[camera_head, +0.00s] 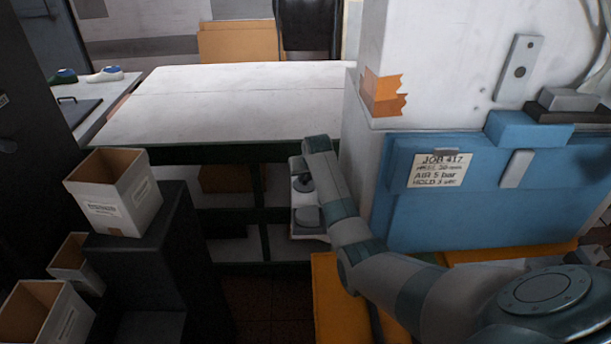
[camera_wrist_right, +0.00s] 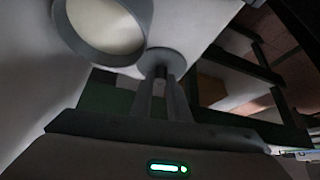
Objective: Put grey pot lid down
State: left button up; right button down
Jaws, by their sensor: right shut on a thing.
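My right gripper (camera_head: 302,177) hangs at the end of my bent right arm, near the middle of the head view, in front of the bench. In the right wrist view its two fingers (camera_wrist_right: 162,90) are shut on the small grey round lid (camera_wrist_right: 163,60), which is held at the fingertips. In the head view the pot (camera_head: 308,216) is small. My left gripper is out of view.
A white-topped bench (camera_head: 230,100) with dark frame and shelves stands behind. A white machine with a blue panel (camera_head: 480,200) is close on the right. Open boxes (camera_head: 115,195) stand at left on and beside a dark stand (camera_head: 150,270). The bench top is clear.

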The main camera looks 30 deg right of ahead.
jog(key=shift+f, duration=0.1)
jog(key=c, duration=1.7)
grip_release()
jog(key=shift+b+v, duration=0.95)
jog(key=shift+v, duration=5.15)
